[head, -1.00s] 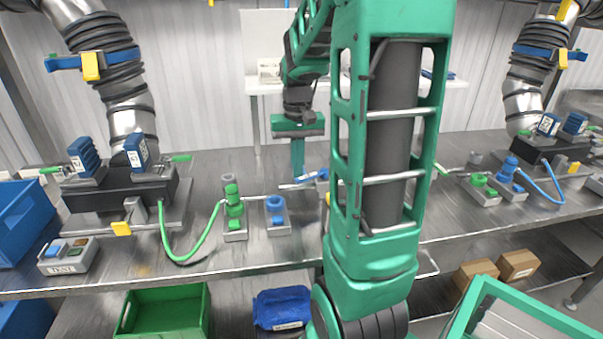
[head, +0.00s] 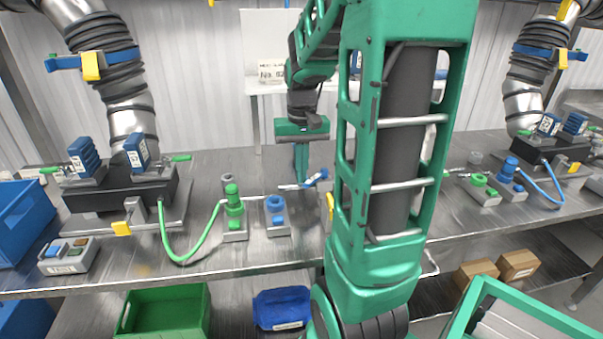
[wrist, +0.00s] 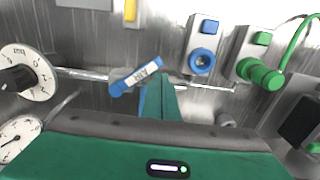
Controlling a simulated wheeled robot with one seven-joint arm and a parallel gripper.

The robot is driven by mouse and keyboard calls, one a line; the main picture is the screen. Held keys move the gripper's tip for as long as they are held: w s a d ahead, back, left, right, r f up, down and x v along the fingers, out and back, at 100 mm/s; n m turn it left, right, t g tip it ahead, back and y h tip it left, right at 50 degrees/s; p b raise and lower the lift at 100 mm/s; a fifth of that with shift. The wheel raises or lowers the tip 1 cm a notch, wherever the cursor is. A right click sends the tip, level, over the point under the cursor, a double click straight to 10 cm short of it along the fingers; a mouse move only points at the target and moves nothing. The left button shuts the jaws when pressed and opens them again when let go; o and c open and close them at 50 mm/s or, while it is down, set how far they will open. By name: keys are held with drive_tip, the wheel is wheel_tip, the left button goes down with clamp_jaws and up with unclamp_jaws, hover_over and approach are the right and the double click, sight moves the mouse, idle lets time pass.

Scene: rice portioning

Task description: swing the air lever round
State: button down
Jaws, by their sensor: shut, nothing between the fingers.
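The air lever (wrist: 137,77) is a blue handle with a white AIR label. It lies slantwise across a thin metal pipe (wrist: 90,75) in the wrist view, and shows small in the head view (head: 317,179). My gripper (wrist: 160,84) is shut, with nothing between its fingers. Its fingertips are right beside the lever's right part in the wrist view; I cannot tell whether they touch it. In the head view my gripper (head: 300,181) points down at the bench just left of the lever.
A round dial (wrist: 30,72) and a gauge (wrist: 18,135) are at the left in the wrist view. A blue socket (wrist: 202,62) and a green coupling with hose (wrist: 262,74) stand at the right. A yellow part (wrist: 131,10) is beyond the lever.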

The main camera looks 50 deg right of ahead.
drive_tip(key=shift+s, duration=0.1)
drive_tip(key=shift+s+a, duration=0.1)
drive_tip(key=shift+s, duration=1.05)
drive_tip(key=shift+s+d, duration=0.3)
drive_tip(key=shift+s, duration=0.65)
